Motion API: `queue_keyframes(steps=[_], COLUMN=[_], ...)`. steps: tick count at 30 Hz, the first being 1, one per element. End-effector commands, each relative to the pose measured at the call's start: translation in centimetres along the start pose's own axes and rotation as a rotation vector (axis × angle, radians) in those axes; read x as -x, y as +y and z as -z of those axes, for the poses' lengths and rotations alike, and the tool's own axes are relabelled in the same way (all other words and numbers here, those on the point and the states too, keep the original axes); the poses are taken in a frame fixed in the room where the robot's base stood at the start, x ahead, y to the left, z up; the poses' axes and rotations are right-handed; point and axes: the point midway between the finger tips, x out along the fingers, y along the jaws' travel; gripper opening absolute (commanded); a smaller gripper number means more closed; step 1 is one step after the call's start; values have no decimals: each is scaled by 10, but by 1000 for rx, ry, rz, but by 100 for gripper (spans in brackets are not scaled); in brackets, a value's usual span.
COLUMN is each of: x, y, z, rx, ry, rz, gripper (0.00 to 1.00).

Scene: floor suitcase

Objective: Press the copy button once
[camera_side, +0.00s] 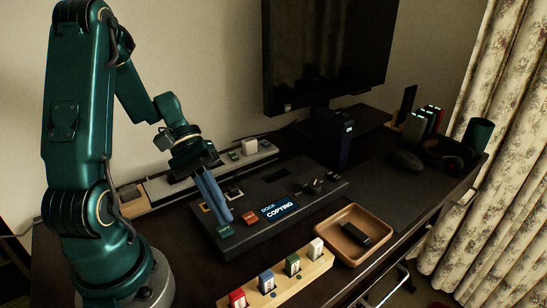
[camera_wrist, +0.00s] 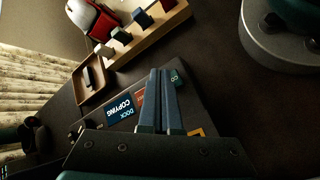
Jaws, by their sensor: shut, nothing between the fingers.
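The black dock (camera_side: 300,188) lies on the dark desk. Its screen (camera_side: 280,210) reads "DOCK COPYING", and the screen also shows in the wrist view (camera_wrist: 121,109). A green button (camera_side: 225,232) sits at the dock's near left corner, with a red button (camera_side: 250,217) to its right. My gripper (camera_side: 226,218) is shut and empty, pointing down just above the green button. In the wrist view, the fingertips (camera_wrist: 162,72) are beside the green button (camera_wrist: 178,76), which is partly hidden. I cannot tell whether they touch it.
A wooden block (camera_side: 278,285) with several coloured sticks stands in front of the dock. A wooden tray (camera_side: 353,232) holding a black stick (camera_side: 355,234) is to its right. A monitor (camera_side: 328,50) stands behind. A mouse (camera_side: 406,160) lies at the right.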

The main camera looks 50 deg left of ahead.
Motion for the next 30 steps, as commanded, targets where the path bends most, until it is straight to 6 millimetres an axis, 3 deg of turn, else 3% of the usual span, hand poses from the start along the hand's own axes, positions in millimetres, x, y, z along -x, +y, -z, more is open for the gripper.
queue_keyframes(steps=[10,30], x=[2,36], y=[1,26], z=[-1,-26], rx=[0,1], ry=[1,0], rz=[0,-1], gripper=[0,0])
